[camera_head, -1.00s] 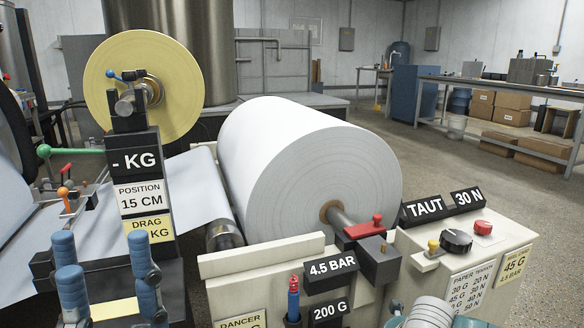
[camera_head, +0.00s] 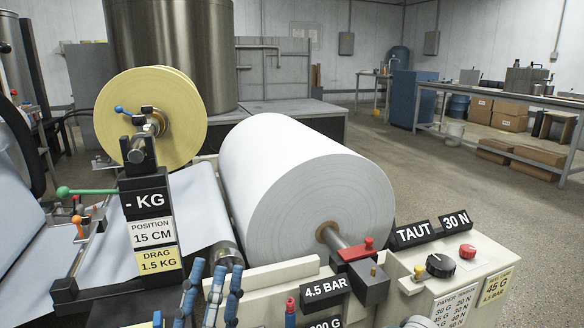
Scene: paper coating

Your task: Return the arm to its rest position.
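My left gripper (camera_head: 214,270) is at the bottom edge, left of centre, with blue ribbed fingers pointing up. Its fingertips are apart and nothing shows between them. It is in front of the white web and roller, to the right of the black post (camera_head: 149,205) with the "- KG", "POSITION 15 CM" and "DRAG 1.5 KG" labels. It appears clear of the post; whether it touches anything below is cut off by the frame. The rest of the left arm is hidden below the picture. My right gripper is not seen.
A large white paper roll (camera_head: 300,185) is on a shaft in the middle. A yellow disc (camera_head: 185,120) is behind the post. A control box (camera_head: 470,270) with a black knob (camera_head: 440,265) and a red button (camera_head: 467,251) is at right. A green-knobbed lever (camera_head: 85,191) sticks out at left.

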